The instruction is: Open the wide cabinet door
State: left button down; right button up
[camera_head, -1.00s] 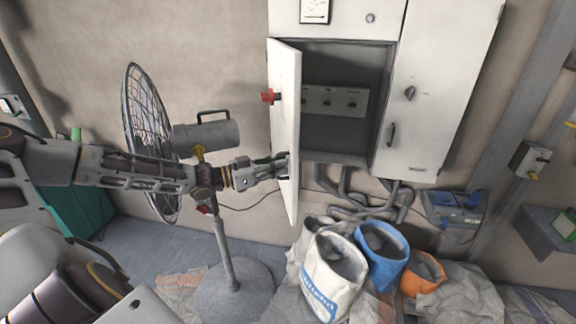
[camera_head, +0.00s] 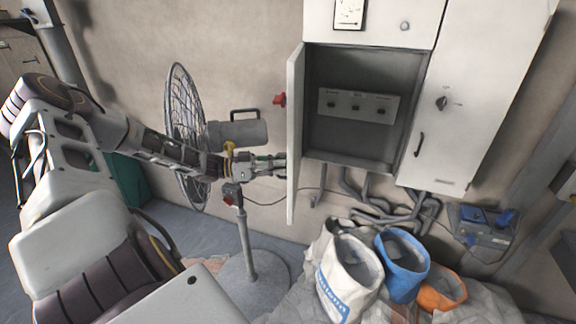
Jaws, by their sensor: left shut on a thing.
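The wide cabinet door (camera_head: 295,130) stands swung out from the white wall cabinet (camera_head: 412,90), seen nearly edge-on. A red knob (camera_head: 279,99) sits on its outer face. My left gripper (camera_head: 281,166) is at the lower part of the door's outer face, shut on the door's handle, which the fingers hide. The cabinet's inside shows a grey panel (camera_head: 357,105) with several switches. My right gripper is not in view.
A pedestal fan (camera_head: 238,134) stands behind my left arm, close to it. Pipes run below the cabinet. White (camera_head: 346,283), blue (camera_head: 402,266) and orange (camera_head: 441,288) bags stand on the floor beneath. A narrow closed door (camera_head: 466,105) is at the right.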

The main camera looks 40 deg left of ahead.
pick_arm(q)
jog(key=shift+s+a, duration=0.15)
dwell(0.3)
jog(key=c, duration=1.8)
grip_release()
jog(key=shift+r, duration=5)
jog(key=shift+f, duration=0.1)
